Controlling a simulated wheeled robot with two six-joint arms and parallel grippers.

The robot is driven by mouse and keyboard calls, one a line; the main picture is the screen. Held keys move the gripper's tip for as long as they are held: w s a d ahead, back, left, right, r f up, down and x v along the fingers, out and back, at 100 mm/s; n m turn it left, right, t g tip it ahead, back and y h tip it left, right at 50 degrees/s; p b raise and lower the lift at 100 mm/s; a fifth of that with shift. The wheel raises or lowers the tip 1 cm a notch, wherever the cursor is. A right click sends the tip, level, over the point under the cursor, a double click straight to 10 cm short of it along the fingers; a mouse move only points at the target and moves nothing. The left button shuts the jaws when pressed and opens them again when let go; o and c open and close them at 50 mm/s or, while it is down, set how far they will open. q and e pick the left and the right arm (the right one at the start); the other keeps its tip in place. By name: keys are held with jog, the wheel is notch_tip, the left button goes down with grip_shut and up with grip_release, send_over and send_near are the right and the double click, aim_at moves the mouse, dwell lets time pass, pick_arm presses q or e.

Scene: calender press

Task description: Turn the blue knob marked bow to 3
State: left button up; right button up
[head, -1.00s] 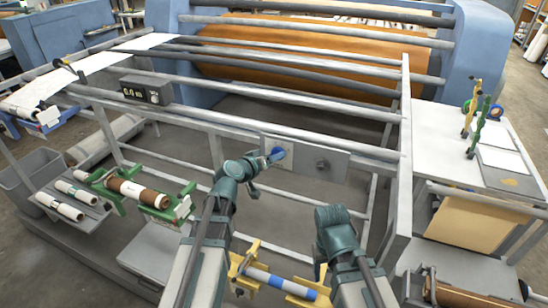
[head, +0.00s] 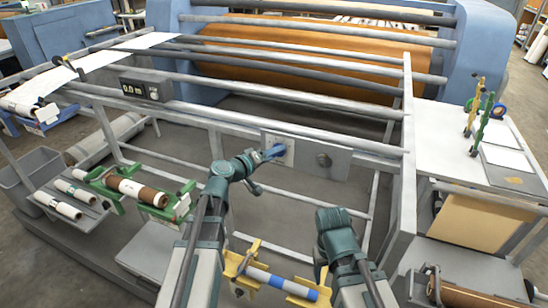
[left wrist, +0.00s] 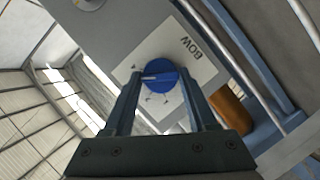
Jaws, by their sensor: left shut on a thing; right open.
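The blue knob (left wrist: 160,76) sits on a pale plate (left wrist: 196,70) marked BOW. Its white pointer line points to the left in the left wrist view. Small scale marks lie around the knob, but their numbers are too small to read. My left gripper (left wrist: 161,92) has one finger on each side of the knob and is shut on it. In the head view my left gripper (head: 274,153) reaches the plate (head: 288,147) and mostly hides the knob. My right gripper (head: 322,272) is open and empty, low in front of the frame.
A display box (head: 146,90) is further left. A yellow holder with a roll (head: 280,283) stands below my arms.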

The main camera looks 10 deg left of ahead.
pick_arm(q)
jog(key=shift+a+f+n+t+h+b, duration=0.1)
jog(key=shift+f+n+t+h+b, duration=0.15)
jog(key=shift+n+h+b, duration=0.6)
pick_arm(e)
jog(key=shift+f, duration=1.15)
pick_arm(q)
jog(key=shift+r+n+y, duration=0.1)
jog(key=shift+n+y, duration=0.15)
jog(key=shift+n, duration=0.2)
jog(key=o, duration=1.4)
jog(key=shift+c, duration=0.2)
jog(key=shift+s, duration=0.15)
